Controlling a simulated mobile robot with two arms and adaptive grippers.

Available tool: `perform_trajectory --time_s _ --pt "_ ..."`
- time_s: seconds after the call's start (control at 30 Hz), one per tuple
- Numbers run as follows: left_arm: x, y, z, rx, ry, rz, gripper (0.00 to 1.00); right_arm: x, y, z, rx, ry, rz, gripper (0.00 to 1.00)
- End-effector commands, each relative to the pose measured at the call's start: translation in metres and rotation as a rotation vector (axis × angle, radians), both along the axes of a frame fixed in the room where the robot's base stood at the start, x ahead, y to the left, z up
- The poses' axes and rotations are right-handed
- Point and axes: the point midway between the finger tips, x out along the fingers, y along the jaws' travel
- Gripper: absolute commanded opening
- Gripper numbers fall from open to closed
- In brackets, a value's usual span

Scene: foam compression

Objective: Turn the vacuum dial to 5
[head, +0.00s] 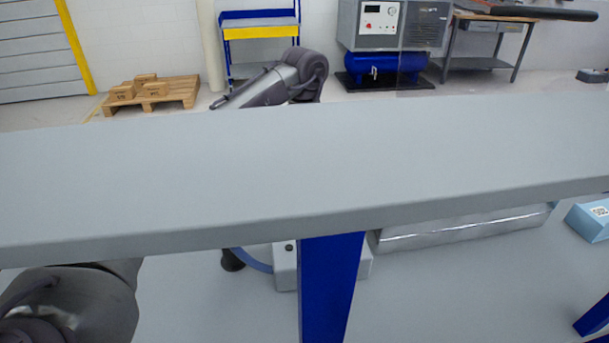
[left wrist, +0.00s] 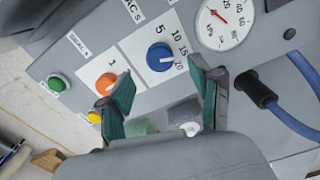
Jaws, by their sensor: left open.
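In the left wrist view, a blue round dial (left wrist: 160,56) sits on a white plate of a grey control panel (left wrist: 75,62). The numbers 5, 10, 15 and 20 are printed around its upper and right side. Its pointer mark is too small to read. My left gripper (left wrist: 161,70) is open, with its two teal-padded fingers to the lower left and lower right of the dial and nothing held between them. An orange dial (left wrist: 106,83) is beside the left finger. My right gripper is in neither view.
Near the dial are a green button (left wrist: 55,83), a yellow button (left wrist: 94,116), a gauge (left wrist: 224,22) and a blue hose (left wrist: 291,121) on a black connector. In the head view a grey shelf (head: 290,165) crosses the front, above a silver package (head: 455,232) and a light-blue box (head: 592,222).

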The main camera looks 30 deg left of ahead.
Motion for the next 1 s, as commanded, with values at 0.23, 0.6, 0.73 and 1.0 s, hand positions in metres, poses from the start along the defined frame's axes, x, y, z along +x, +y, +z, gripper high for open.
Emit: perform_trajectory --time_s 0.23,0.6,0.73,1.0 --pt "0.0 0.0 -0.039 0.0 0.001 -0.001 0.64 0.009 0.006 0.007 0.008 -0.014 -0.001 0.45" --pt "0.0 0.0 -0.051 0.0 -0.001 -0.002 0.64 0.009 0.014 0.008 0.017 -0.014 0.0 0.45" --pt "0.0 0.0 -0.051 0.0 -0.001 -0.002 0.56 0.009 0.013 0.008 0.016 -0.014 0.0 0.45" --pt "0.0 0.0 -0.051 0.0 -0.001 -0.002 0.11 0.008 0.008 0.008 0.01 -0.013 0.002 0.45"
